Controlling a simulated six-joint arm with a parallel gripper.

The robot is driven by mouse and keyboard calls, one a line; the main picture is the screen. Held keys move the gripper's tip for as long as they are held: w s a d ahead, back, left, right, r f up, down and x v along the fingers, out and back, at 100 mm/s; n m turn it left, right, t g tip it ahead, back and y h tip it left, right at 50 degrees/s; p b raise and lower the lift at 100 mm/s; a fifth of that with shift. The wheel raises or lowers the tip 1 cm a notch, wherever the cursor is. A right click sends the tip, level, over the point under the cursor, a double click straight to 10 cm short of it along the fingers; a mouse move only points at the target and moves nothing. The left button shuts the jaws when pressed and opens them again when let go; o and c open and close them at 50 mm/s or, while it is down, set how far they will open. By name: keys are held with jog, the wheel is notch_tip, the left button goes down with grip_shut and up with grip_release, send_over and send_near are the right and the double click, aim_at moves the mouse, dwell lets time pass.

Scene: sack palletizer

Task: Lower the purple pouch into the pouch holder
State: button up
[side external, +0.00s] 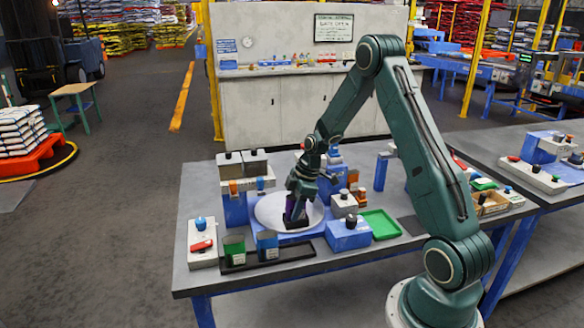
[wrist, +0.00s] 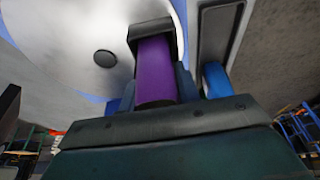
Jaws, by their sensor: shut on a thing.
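The purple pouch (wrist: 155,70) is between the fingers of my gripper (side external: 296,206), which is shut on it above the round pale plate (side external: 264,213). Only a sliver of purple shows in the side view. A black holder (side external: 295,223) sits on the plate directly below my gripper. In the wrist view the pouch's far end meets this black holder (wrist: 150,27). I cannot tell how deep the pouch sits in it. My fingers hide part of the pouch.
A green pouch (side external: 234,248) and a blue pouch (side external: 267,245) stand in a dark tray (side external: 300,251) in front of the plate. A blue block (side external: 348,236) and a green tray (side external: 380,224) lie to the right. A white control box (side external: 202,245) is at left.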

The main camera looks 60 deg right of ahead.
aim_at(292, 198)
jog(key=shift+s+f, duration=0.25)
jog(key=shift+f, duration=0.75)
jog(key=o, duration=1.1)
jog(key=shift+r, duration=0.1)
jog(key=shift+w+r, duration=0.15)
jog(key=shift+r, duration=1.75)
jog(key=shift+w+r, duration=0.1)
jog(key=shift+r, duration=2.05)
jog(key=shift+r, duration=0.1)
